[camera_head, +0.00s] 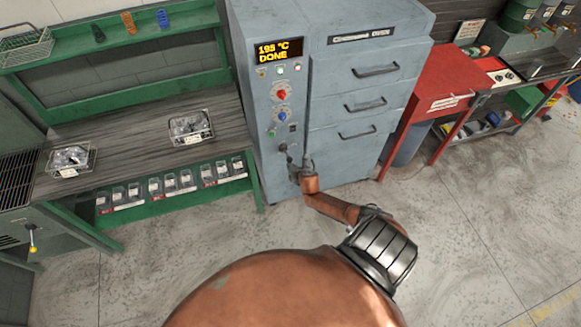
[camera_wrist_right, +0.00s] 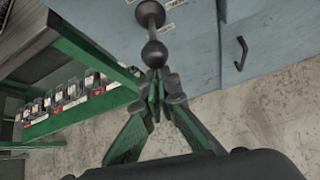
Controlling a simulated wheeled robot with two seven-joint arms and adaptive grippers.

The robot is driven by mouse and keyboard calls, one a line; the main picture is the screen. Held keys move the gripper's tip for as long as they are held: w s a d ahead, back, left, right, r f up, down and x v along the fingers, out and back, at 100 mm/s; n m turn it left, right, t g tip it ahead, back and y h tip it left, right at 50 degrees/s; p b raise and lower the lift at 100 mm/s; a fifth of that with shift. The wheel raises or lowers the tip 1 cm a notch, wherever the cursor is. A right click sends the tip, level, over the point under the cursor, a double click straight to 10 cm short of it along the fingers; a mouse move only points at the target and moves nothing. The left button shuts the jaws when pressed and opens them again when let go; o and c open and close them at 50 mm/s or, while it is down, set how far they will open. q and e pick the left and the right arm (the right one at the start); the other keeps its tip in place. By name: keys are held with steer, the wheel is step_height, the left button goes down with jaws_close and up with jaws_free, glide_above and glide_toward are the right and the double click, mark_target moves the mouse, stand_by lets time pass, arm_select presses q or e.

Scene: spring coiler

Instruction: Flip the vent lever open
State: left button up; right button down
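The grey curing oven (camera_head: 330,90) stands at the centre of the head view, its display reading 195 °C DONE. The dark vent lever (camera_head: 284,147) is low on its left control panel. In the right wrist view the lever has a round pivot and a ball knob (camera_wrist_right: 155,53) pointing down towards my fingers. My right gripper (camera_head: 296,168) is at the lever; its fingertips (camera_wrist_right: 158,84) come together just by the knob and look shut, with nothing visible between them. Whether they touch the knob is unclear. My left gripper is not in view.
A green workbench (camera_head: 130,120) with wire baskets (camera_head: 191,128) and several small bins stands left of the oven. A red table (camera_head: 440,95) stands to its right. The oven's drawer handles (camera_head: 365,104) project beside the panel. The floor (camera_head: 470,220) in front is clear.

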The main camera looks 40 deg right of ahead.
steer(key=shift+w+d+r, duration=0.35)
steer(key=shift+w+r, duration=0.15)
steer(key=shift+r, duration=0.25)
steer(key=shift+f, duration=0.1)
step_height(320, 180, down, 4)
steer(key=s+a+f+b, duration=0.1)
steer(key=s+a+b, duration=0.1)
steer(key=b, duration=0.1)
steer(key=w+r+p+v, duration=0.1)
steer(key=p+v, duration=0.2)
steer(key=v, duration=0.7)
steer(key=shift+d+r, duration=0.15)
steer(key=shift+r, duration=0.3)
steer(key=shift+s, duration=0.1)
